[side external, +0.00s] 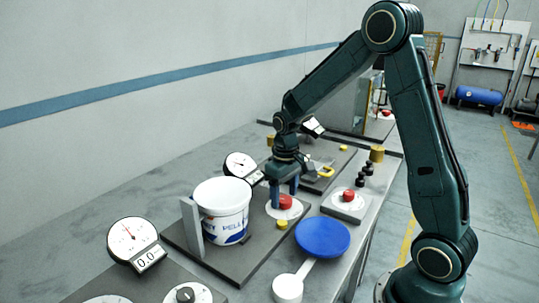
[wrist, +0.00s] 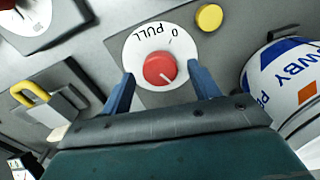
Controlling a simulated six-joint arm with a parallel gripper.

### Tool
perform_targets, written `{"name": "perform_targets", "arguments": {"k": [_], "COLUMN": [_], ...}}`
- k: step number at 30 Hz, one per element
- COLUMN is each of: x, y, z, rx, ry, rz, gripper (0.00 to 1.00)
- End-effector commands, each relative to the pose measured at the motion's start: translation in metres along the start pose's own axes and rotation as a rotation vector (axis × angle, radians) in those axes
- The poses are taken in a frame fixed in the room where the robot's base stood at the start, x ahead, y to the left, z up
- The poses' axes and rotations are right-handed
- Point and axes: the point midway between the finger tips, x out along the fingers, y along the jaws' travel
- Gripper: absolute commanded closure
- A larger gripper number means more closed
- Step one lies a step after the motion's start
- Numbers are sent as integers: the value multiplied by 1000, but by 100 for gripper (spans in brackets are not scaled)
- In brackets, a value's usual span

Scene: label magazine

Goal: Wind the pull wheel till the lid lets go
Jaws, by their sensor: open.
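The pull wheel is a red knob (wrist: 160,69) with a pointer line, on a white round dial (wrist: 178,45) marked PULL and 0. In the side external view the red knob (side external: 286,201) shows just below my gripper (side external: 283,193). My gripper also shows in the wrist view (wrist: 163,82), its two blue fingers apart on either side of the knob, with visible gaps; it is open and empty. A white tub (side external: 222,228) with print stands on the dark plate left of the knob. Its white lid (side external: 222,194) sits on top; the wrist view shows only part of the tub (wrist: 285,85).
A yellow button (side external: 282,224) is beside the dial. A grey upright (side external: 191,228) and a gauge (side external: 240,165) stand near the tub. A blue disc (side external: 322,237), another gauge (side external: 133,238) and a second red knob (side external: 348,195) are nearby. A yellow-handled block (wrist: 42,102) is left in the wrist view.

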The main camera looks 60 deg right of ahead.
Motion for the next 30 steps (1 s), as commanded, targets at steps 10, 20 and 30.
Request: {"name": "perform_targets", "arguments": {"k": [10, 20, 30], "x": [-52, -104, -126], "y": [0, 0, 0], "z": [-1, 0, 0], "rx": [0, 0, 0], "ry": [6, 3, 1], "rz": [1, 0, 0], "gripper": [39, 39, 39]}}
